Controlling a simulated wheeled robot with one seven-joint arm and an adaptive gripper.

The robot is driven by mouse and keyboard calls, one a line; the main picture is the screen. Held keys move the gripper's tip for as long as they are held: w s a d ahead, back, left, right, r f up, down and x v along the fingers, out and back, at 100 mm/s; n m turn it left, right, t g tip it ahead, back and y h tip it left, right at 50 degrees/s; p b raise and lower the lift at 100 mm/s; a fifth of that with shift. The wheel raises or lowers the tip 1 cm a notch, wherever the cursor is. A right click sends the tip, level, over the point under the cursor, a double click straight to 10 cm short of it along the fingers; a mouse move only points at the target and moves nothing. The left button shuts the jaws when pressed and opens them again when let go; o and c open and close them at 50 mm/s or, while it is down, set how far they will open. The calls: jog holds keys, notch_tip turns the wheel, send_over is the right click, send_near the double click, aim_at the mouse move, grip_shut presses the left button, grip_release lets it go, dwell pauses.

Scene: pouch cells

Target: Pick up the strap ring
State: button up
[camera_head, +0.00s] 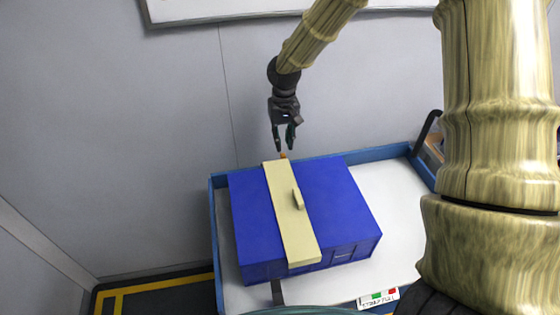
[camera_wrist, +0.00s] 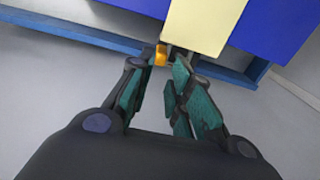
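A blue box (camera_head: 340,195) has a pale yellow strap (camera_head: 285,215) across its top. In the wrist view the orange piece (camera_wrist: 161,55) shows between and just beyond the tips of my open gripper (camera_wrist: 159,66). I see nothing held.
The box stands on a white-topped table (camera_head: 385,200) with a blue raised rim (camera_head: 216,240). A grey wall (camera_head: 120,130) is close behind the table. A small label card (camera_head: 378,298) lies near the front. The table is clear right of the box.

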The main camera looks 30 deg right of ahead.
aim_at(283, 154)
jog(key=shift+f+p, duration=0.7)
jog(key=shift+f, duration=2.9)
grip_shut()
